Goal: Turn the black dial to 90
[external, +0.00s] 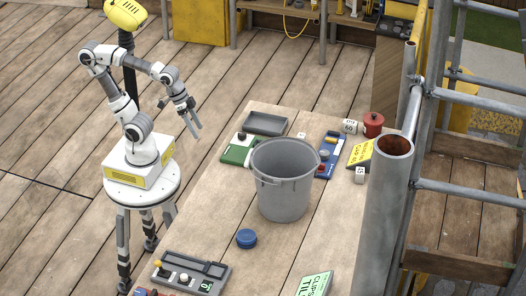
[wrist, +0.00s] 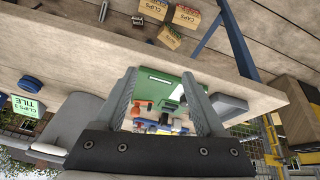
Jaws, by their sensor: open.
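My gripper (external: 193,129) is open and empty, held in the air left of the workbench. In the wrist view its two fingers (wrist: 162,88) frame a green board (wrist: 160,82) with small orange, white and blue parts, some distance beyond. The green board (external: 236,154) lies at the bench's left edge in the external view, with a small dark knob (external: 242,136) on it. A dark grey panel (external: 170,281) at the near end carries a yellow-topped lever, a white knob and a small green-marked part. I cannot tell for sure which part is the black dial, nor read its setting.
A large grey bucket (external: 285,190) stands on the bench (external: 222,222), close to the green board. A grey tray (external: 266,124), a blue board (external: 331,160), a red pot (external: 373,125) and a blue round lid (external: 246,239) are around it. Scaffold poles (external: 384,220) rise at the right.

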